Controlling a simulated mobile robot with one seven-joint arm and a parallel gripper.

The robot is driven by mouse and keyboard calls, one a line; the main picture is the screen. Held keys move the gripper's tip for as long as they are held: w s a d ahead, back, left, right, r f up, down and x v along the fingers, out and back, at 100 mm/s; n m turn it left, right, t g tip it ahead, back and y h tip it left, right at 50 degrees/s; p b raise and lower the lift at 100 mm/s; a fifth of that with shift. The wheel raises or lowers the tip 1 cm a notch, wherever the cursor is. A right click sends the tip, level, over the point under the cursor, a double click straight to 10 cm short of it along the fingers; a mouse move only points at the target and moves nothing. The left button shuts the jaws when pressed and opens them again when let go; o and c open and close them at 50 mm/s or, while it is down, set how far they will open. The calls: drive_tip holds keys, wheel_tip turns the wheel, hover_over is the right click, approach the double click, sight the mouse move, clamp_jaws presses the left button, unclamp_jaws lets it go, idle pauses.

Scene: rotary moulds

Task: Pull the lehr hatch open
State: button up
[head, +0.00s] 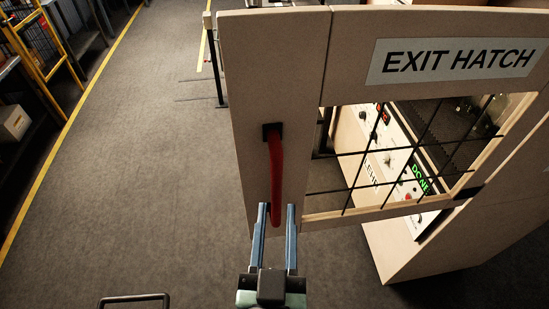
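The lehr hatch (275,60) is a beige upright panel at the right in the head view, marked "EXIT HATCH". It has a barred window at its right. A red vertical handle (276,165) is fixed near its left edge. My gripper (277,207) is at the handle's lower end, with its two blue fingers apart. In the picture one finger is on each side of the red bar, with gaps showing. I cannot tell from this view how far the fingers reach around it in depth, or whether the hatch is ajar.
Through the window a control panel (385,160) labelled "LEHR" shows green "DONE" text. Grey floor (150,150) is clear to the left of the hatch. A dark post (215,70) stands behind the hatch's left edge. Yellow-framed racks (45,50) line the far left, beyond a yellow floor line.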

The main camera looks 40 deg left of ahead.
drive_tip(key=shift+v, duration=2.95)
drive_tip(key=w+d+r+m+t+h, duration=0.1)
drive_tip(key=w+r+m+t+h, duration=0.15)
drive_tip(key=w+r, duration=0.5)
drive_tip(key=w+d+r+m+t+h, duration=0.1)
drive_tip(key=w+r+t, duration=0.3)
drive_tip(key=r, duration=0.7)
drive_tip(key=d+r+m+t+h, duration=0.1)
drive_tip(key=d+r+t+h, duration=0.2)
drive_tip(key=r, duration=0.8)
drive_tip(key=d+r+m+t+h, duration=0.2)
drive_tip(key=d+r, duration=0.5)
drive_tip(key=r, duration=0.5)
drive_tip(key=shift+s+t+h, duration=0.45)
drive_tip(key=shift+h, duration=0.2)
